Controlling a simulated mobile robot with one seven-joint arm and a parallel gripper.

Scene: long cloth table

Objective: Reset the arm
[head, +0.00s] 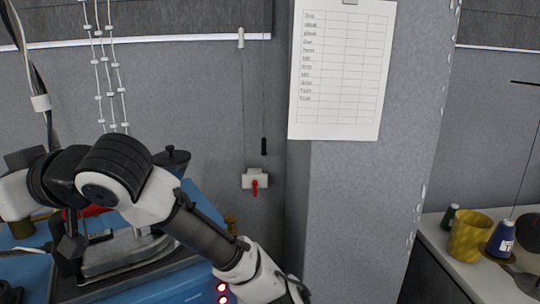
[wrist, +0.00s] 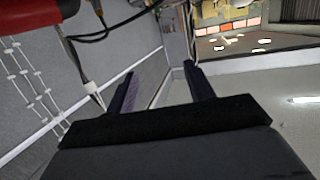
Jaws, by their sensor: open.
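My gripper (wrist: 159,70) shows in the wrist view with its two dark fingers spread apart. Nothing is held between them. In the head view my arm (head: 205,232) rises from the lower middle, bends at a thick black joint and runs off to the left. I cannot make out the fingers clearly in the head view.
A blue surface with a grey metal device (head: 125,252) lies below and behind my arm. Corded strings (head: 105,65) hang at upper left. A grey pillar bears a paper chart (head: 340,70). At right, a yellow cup (head: 468,237) and a blue spool (head: 501,240) stand on a pale counter.

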